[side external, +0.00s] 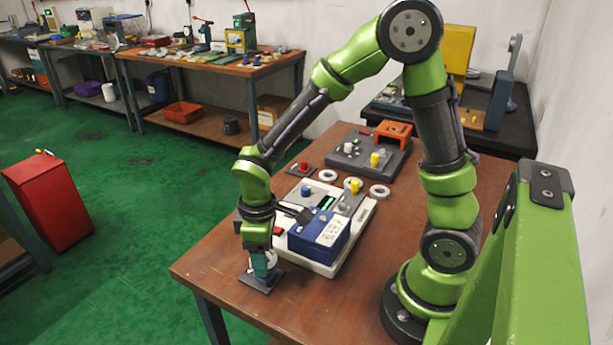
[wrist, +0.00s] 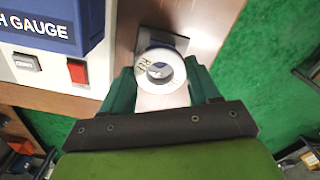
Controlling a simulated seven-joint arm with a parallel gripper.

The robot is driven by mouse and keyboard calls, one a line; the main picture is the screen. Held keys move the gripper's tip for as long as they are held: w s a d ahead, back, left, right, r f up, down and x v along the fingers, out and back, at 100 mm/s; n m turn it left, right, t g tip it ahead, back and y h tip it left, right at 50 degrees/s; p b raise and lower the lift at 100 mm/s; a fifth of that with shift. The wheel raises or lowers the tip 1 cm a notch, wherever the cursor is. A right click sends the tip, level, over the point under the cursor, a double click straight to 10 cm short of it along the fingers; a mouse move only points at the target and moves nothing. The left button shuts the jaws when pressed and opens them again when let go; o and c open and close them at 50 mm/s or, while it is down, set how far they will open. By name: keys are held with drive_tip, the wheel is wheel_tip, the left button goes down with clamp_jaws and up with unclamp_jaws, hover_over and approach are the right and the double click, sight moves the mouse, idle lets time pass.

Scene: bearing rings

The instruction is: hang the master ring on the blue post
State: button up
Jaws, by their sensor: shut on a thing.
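A pale metal ring with dark lettering on its face, which I take as the master ring (wrist: 179,73), sits between the green fingers of my gripper (wrist: 160,84). The fingers are shut on it. In the side view my gripper (side external: 262,262) points down low over a small dark plate (side external: 258,284) at the table's front left, with a bit of the ring showing pale between the fingers. Whether the ring touches the plate, or something stands inside its hole, I cannot tell. A blue post (side external: 306,190) stands behind the blue gauge box, away from my gripper.
The blue gauge box (side external: 318,238) on its white base (side external: 327,268) stands close to my gripper's right. Pale rings (side external: 328,175) lie near a yellow post (side external: 355,185). A red knob (side external: 303,166) and a dark tray (side external: 374,166) stand further back. The table's front is clear.

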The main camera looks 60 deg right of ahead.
drive_tip(key=shift+f, duration=0.15)
drive_tip(key=shift+f, duration=0.75)
drive_tip(key=shift+f, duration=0.85)
idle(0.8)
drive_tip(key=o, duration=1.3)
drive_tip(key=shift+r, duration=0.1)
drive_tip(key=shift+r, duration=3.7)
